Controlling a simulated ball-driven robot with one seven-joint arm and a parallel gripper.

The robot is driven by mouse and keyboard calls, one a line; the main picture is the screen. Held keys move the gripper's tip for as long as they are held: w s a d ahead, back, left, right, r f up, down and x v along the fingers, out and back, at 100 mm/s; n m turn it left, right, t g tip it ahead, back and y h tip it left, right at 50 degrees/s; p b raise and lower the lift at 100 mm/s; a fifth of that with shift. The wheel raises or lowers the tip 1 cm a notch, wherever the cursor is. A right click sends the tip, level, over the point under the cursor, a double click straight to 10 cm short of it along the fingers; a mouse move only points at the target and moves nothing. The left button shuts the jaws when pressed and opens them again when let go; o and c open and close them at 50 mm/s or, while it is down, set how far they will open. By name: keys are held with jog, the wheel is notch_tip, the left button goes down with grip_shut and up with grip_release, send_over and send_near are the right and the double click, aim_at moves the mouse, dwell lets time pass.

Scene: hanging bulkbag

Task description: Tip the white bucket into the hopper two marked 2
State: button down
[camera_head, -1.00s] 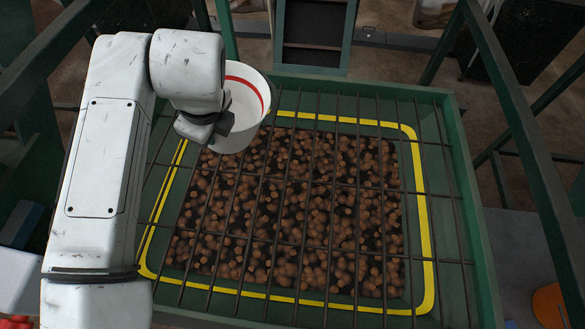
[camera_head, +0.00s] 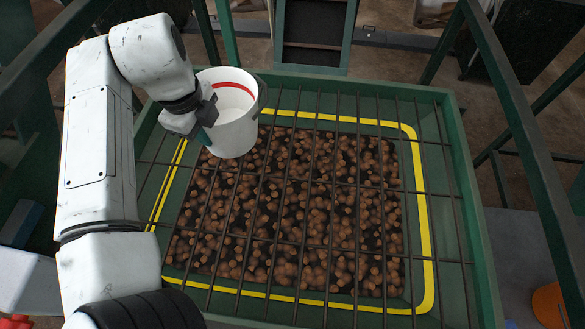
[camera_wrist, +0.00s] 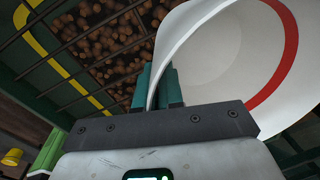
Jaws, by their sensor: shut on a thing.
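A white bucket (camera_head: 236,128) with a red band inside hangs in my gripper (camera_head: 205,112) at the back left of a green hopper (camera_head: 452,150). The gripper is shut on the bucket's wall at its left side. In the wrist view the teal fingers (camera_wrist: 165,88) clamp the rim of the bucket (camera_wrist: 225,50). The hopper holds many brown pellets under a dark bar grid, with a yellow line around the opening. No number 2 is readable.
Green posts and rails (camera_head: 530,150) frame the hopper at both sides. An orange bucket (camera_head: 550,305) stands at the lower right, and a red object (camera_head: 15,322) lies at the lower left. The space above the grid is clear to the right of the bucket.

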jog(key=s+d+r, duration=0.3)
jog(key=s, duration=0.2)
dwell(0.3)
jog(key=shift+s, duration=0.1)
dwell(0.8)
